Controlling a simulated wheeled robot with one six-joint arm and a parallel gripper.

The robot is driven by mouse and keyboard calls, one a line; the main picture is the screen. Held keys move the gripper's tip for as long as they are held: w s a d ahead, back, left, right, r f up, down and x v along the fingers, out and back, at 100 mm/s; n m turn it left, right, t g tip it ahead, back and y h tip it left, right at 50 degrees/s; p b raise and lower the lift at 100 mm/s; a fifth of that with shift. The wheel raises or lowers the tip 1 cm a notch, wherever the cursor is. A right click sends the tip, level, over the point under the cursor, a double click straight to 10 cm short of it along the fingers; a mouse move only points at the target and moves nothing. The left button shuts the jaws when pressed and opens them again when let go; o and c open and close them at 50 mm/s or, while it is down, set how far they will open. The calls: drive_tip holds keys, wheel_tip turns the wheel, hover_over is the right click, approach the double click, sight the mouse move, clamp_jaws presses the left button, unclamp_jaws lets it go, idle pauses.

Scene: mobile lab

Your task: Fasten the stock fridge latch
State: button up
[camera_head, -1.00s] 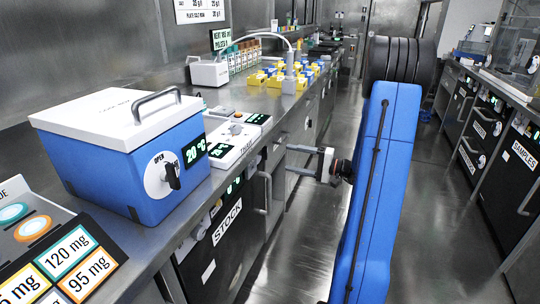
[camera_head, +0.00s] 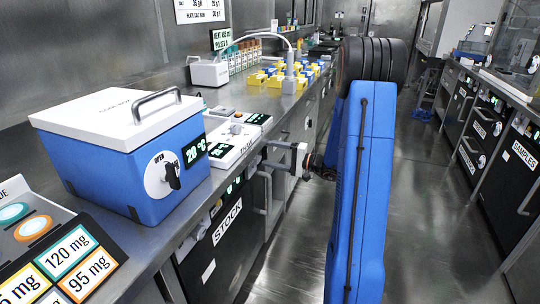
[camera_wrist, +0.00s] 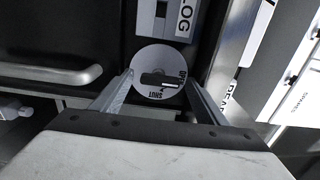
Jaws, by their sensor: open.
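The stock fridge, with its STOCK label (camera_head: 227,222), has a black door (camera_head: 208,255) under the counter at the left. In the wrist view a round white dial (camera_wrist: 146,58) bears a black latch knob (camera_wrist: 155,79). The dial reads OPEN at its right and SHUT at its bottom, and the knob bar lies sideways, in line with OPEN. I cannot tell for sure that this dial is the stock fridge's. My gripper (camera_wrist: 158,82) is open, its fingers either side of the dial, with nothing held. In the head view my gripper (camera_head: 268,155) is by the cabinet fronts, right of the STOCK label.
A door handle (camera_wrist: 60,72) sticks out left of the dial. A blue cold box (camera_head: 130,165) with a white lid stands on the counter above. The aisle floor (camera_head: 420,230) right of my arm is clear, with black cabinets (camera_head: 480,130) beyond.

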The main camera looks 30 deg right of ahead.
drive_tip(key=c, duration=1.1)
drive_tip(key=shift+o, duration=0.2)
drive_tip(key=shift+m, duration=0.3)
drive_tip(key=shift+d+f+m, duration=0.1)
drive_tip(key=shift+f+m, duration=0.05)
drive_tip(key=shift+m, duration=4.2)
drive_tip(key=shift+d+f+m, duration=0.1)
drive_tip(key=shift+m, duration=4.25)
